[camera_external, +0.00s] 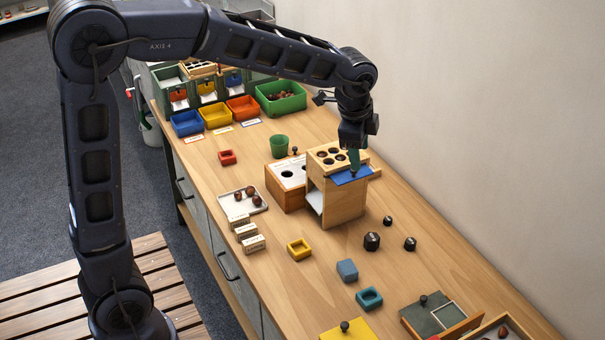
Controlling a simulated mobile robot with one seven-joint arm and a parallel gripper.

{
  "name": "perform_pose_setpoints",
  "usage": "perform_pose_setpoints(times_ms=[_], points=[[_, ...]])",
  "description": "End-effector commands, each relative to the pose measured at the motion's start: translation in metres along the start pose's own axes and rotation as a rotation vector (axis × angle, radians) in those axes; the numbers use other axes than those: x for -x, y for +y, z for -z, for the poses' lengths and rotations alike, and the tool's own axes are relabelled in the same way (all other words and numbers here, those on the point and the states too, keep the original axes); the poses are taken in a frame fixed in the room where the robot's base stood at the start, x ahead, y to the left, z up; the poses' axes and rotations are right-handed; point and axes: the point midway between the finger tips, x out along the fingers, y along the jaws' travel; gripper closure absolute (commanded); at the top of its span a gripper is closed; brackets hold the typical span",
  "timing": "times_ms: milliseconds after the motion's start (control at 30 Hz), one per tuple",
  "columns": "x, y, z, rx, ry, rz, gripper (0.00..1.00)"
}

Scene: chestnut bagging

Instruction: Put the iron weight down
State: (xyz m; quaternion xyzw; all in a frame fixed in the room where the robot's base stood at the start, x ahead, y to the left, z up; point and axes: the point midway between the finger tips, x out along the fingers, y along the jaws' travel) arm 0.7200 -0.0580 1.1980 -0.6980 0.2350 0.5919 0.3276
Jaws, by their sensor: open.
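Several dark weights stand on the wooden table right of the wooden box: a larger one (371,241), a smaller one (410,243) and the smallest (388,221). I cannot tell which is the iron weight of the task. My gripper (354,172) points down at the blue plate (345,178) on the right side of the tall wooden box (343,203). Its jaws are open. The fingertips are small and dark here, and I cannot tell whether they touch the plate or what is between them.
The box's top has several round holes. A lower box with a white top (289,176) stands left of it, near a green cup (279,146). A tray with chestnuts (241,203) lies near the front edge.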

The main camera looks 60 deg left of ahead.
Motion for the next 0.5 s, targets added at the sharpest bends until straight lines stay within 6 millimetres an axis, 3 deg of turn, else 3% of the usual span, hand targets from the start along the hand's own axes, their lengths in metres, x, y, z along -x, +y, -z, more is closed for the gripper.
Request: perform_pose_setpoints(times_ms=[200,500], points=[[0.045,0.048,-0.039,0.155,0.032,0.029,0.5],[0.084,0.115,-0.095,0.373,0.084,0.051,0.5]])
